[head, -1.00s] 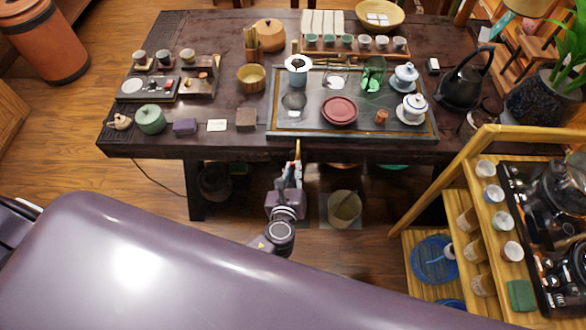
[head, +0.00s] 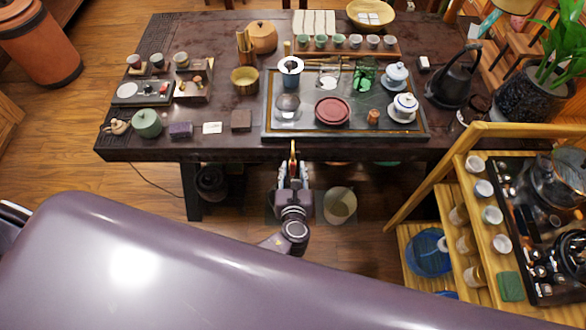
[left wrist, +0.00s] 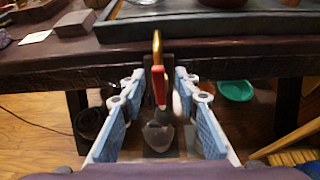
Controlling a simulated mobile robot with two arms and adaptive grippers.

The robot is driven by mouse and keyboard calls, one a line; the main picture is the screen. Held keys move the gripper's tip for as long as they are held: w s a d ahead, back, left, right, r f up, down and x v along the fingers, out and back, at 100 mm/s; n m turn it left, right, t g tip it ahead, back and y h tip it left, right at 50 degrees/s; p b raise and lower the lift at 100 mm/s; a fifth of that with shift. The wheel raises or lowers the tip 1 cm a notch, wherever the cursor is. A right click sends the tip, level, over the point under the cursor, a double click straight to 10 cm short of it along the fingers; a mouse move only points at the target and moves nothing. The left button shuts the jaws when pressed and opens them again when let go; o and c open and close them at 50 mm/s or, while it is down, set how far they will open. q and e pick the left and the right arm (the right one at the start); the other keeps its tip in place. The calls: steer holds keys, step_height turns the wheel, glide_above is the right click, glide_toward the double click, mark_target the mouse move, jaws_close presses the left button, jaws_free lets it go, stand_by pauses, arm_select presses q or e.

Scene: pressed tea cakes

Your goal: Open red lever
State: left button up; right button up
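The red lever (left wrist: 159,86) stands near the front edge of the table in the left wrist view, with a curved brass-coloured piece above it and a dark upright behind. It is a small orange-red strip in the head view (head: 293,158). My left gripper (left wrist: 158,82) is open, its two pale blue fingers on either side of the lever with visible gaps. In the head view, my left gripper (head: 293,167) is just in front of the table edge. Whether the lever is touched farther in is unclear. My right gripper is out of view.
The dark table (head: 130,155) holds a tea tray (head: 275,133) behind the lever. A wooden shelf stand (head: 440,166) with cups is at the right. A pale bin (head: 340,205) stands on the floor beside my left gripper.

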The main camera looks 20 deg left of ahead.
arm_select(q)
steer(key=v, duration=1.2)
stand_by(0.4)
steer(key=s+a+f+n+g+h, duration=0.1)
steer(key=s+a+f+n+g, duration=0.25)
steer(key=f, duration=0.55)
steer(key=s+a+f+n+g+b, duration=0.1)
steer(key=s+f+n+g, duration=0.1)
steer(key=s+f+n, duration=0.45)
steer(key=s+a+f+n+g+h, duration=0.1)
steer(key=s+a+f+n+g, duration=0.3)
steer(key=f, duration=0.8)
steer(key=s+a+f+n+g+h, duration=0.1)
steer(key=s+a+f+n, duration=0.1)
steer(key=s+f+n, duration=0.3)
steer(key=s+a+f+n+g+b, duration=0.1)
steer(key=s+f+n, duration=0.4)
steer(key=s+n, duration=0.6)
steer(key=s+a, duration=0.1)
steer(key=s, duration=0.1)
steer(key=shift+s+a+f+n+h, duration=0.25)
steer(key=shift+a+n+h, duration=0.05)
steer(key=shift+a+h, duration=0.1)
steer(key=shift+g, duration=0.25)
